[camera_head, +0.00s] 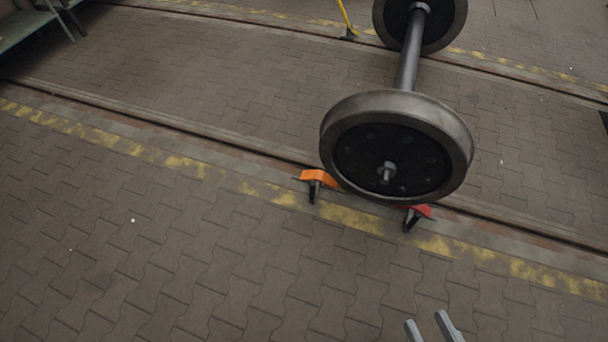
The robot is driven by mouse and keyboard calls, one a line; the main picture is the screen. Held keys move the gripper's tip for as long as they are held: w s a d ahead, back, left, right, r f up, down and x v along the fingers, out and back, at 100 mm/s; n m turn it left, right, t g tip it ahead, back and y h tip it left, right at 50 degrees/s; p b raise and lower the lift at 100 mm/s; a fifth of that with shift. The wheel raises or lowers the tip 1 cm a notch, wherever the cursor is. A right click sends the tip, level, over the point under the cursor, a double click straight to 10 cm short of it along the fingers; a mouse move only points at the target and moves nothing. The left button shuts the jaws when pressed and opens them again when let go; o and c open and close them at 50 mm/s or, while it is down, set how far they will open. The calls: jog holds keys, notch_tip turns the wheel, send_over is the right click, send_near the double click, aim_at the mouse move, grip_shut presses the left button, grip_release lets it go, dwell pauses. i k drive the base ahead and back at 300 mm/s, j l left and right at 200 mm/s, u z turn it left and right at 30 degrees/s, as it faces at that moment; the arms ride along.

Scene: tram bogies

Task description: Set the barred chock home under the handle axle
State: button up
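A wheelset stands on the rails, with its near wheel (375,165), grey axle (409,65) and far wheel (450,25) in view. An orange chock (316,176) with a dark handle sits on the near rail at the near wheel's left side. A red chock (424,210) with a dark handle sits at its right side, partly hidden by the wheel. I cannot tell which chock is barred, nor whether this is the handle axle. My gripper (430,326) shows two grey fingertips at the bottom edge, apart and empty, well short of the wheel.
A yellow bar (347,18) with a dark foot stands by the far rail. A greenish bench (22,27) is at the top left. The paving in front of the near rail and its worn yellow line (180,163) is clear.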

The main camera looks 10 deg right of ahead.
aim_at(317, 177)
jog(key=i+j+u, duration=0.15)
jog(key=i+u, duration=0.15)
jog(key=i, duration=0.7)
jog(key=i+l+u, duration=0.1)
jog(key=i+u, duration=0.2)
jog(key=i, duration=0.65)
